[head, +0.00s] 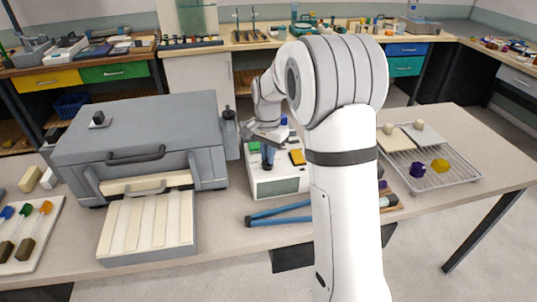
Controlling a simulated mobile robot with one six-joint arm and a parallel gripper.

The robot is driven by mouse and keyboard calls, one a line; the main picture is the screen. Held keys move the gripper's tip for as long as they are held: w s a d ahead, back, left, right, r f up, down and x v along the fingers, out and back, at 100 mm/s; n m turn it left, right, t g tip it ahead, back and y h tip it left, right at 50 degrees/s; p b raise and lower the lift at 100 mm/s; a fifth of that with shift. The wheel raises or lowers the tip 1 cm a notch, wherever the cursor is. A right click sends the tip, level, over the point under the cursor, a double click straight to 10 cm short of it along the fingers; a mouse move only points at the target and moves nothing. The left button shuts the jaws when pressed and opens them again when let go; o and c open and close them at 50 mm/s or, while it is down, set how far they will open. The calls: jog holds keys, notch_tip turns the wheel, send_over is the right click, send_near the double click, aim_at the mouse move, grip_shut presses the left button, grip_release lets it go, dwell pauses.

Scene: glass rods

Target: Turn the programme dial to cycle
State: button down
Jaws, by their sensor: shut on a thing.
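The controller box (277,183), white and low, stands on the bench right of the grey kiln. My gripper (268,166) points down at the top of this box, its dark fingers close together between a green patch (253,147) and a yellow-orange patch (297,157). It is shut on the programme dial, which is mostly hidden by the fingers. The dial's pointer and markings are too small or covered to read. A blue piece (284,121) shows just behind the gripper. My arm hides the right end of the box.
The grey kiln (140,135) with a front handle stands left, a ribbed cream tray (148,225) before it. Blue tongs (280,214) lie in front of the box. A wire rack (430,165) with purple and yellow pieces is at right. Bare bench lies between kiln and tongs.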

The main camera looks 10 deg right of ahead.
dwell(0.4)
jog(key=c, duration=1.5)
grip_release()
jog(key=shift+r, duration=3.9)
jog(key=s+n+t, duration=0.1)
jog(key=s+n, duration=0.2)
jog(key=s, duration=0.6)
jog(key=s+n+t, duration=0.1)
jog(key=s+n, duration=0.2)
jog(key=s, duration=0.7)
jog(key=s+n, duration=0.3)
jog(key=s, duration=0.7)
jog(key=shift+d+f+t, duration=0.1)
jog(key=shift+d+t, duration=0.3)
